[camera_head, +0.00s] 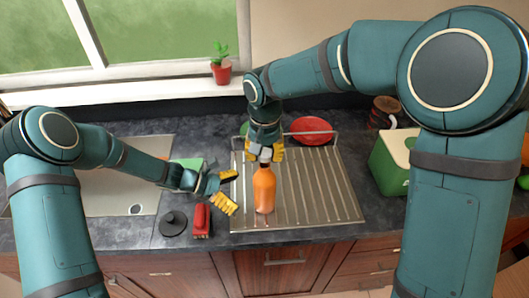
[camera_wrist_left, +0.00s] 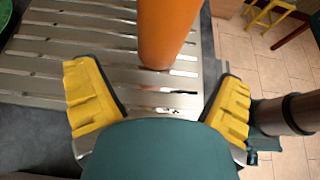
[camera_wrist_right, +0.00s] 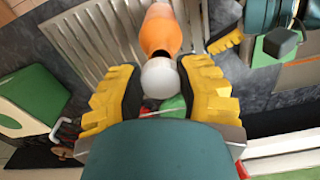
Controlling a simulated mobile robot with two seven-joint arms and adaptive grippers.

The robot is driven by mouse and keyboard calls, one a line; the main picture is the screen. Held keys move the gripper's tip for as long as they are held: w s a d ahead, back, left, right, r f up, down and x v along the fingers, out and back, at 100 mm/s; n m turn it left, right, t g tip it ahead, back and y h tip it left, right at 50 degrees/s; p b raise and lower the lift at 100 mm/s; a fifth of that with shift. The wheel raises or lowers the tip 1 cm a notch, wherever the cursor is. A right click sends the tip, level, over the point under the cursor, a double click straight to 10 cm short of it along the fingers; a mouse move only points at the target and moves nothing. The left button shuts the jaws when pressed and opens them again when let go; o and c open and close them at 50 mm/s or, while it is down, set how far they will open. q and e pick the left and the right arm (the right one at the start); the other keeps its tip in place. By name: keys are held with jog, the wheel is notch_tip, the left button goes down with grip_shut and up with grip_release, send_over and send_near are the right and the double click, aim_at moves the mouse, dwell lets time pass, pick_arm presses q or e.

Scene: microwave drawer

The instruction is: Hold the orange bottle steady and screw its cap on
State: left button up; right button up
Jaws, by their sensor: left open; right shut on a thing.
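The orange bottle (camera_head: 264,190) stands upright on the ribbed metal drainboard (camera_head: 310,192). It also shows in the left wrist view (camera_wrist_left: 163,30) and the right wrist view (camera_wrist_right: 160,32). The white cap (camera_wrist_right: 160,78) is at the bottle's neck, in line with it; whether it is threaded on cannot be told. My right gripper (camera_head: 265,154) comes from above, with its yellow fingers (camera_wrist_right: 160,92) on either side of the cap, shut on it. My left gripper (camera_head: 230,190) is open and empty, left of the bottle, with its fingers (camera_wrist_left: 160,105) pointing toward the bottle's body and apart from it.
A red object (camera_head: 201,221) and a dark round lid (camera_head: 173,223) lie on the counter left of the drainboard. A sink (camera_head: 120,200) is at left. A red plate (camera_head: 312,130) is behind the bottle; a green and white box (camera_head: 392,160) stands at right.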

aim_at(261, 198)
pick_arm(q)
jog(key=shift+x, duration=4.35)
jog(key=c, duration=0.8)
jog(key=shift+a, duration=0.1)
jog(key=shift+c, duration=0.2)
